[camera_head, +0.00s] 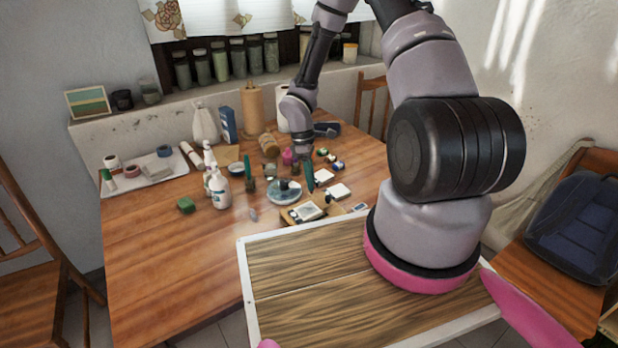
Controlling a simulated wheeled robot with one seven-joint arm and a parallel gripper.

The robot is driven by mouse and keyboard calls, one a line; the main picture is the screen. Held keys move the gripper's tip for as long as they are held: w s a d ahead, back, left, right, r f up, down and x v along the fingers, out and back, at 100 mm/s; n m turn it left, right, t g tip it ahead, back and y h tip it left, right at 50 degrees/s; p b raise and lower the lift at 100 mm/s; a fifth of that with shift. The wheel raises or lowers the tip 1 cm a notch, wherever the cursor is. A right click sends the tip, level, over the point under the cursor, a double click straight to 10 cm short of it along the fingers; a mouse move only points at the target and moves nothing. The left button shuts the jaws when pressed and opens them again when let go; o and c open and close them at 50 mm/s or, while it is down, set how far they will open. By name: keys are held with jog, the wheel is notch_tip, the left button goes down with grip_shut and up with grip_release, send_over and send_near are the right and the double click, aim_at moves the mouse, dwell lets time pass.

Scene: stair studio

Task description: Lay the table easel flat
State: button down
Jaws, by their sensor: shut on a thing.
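My arm reaches over the wooden table from the right, and my gripper (307,180) points down over the cluttered middle of the tabletop. What I take for the table easel (334,214) is a small tan wooden piece, low on the table under my gripper, with a pale and grey panel on it. It looks low and nearly flat, but its exact tilt is too small to tell.
White bottles (219,188), a blue-white plate (284,192), white blocks (339,191) and small jars crowd around my gripper. The table's front left (160,265) is clear. Chairs stand left (35,270) and right (590,165).

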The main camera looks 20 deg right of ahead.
jog(key=shift+w+d+f, duration=0.25)
jog(key=shift+d+f, duration=0.05)
jog(key=shift+d, duration=0.2)
jog(key=c, duration=0.7)
grip_release()
jog(key=shift+d+f, duration=0.1)
jog(key=v, duration=1.1)
jog(key=shift+s+f, duration=0.1)
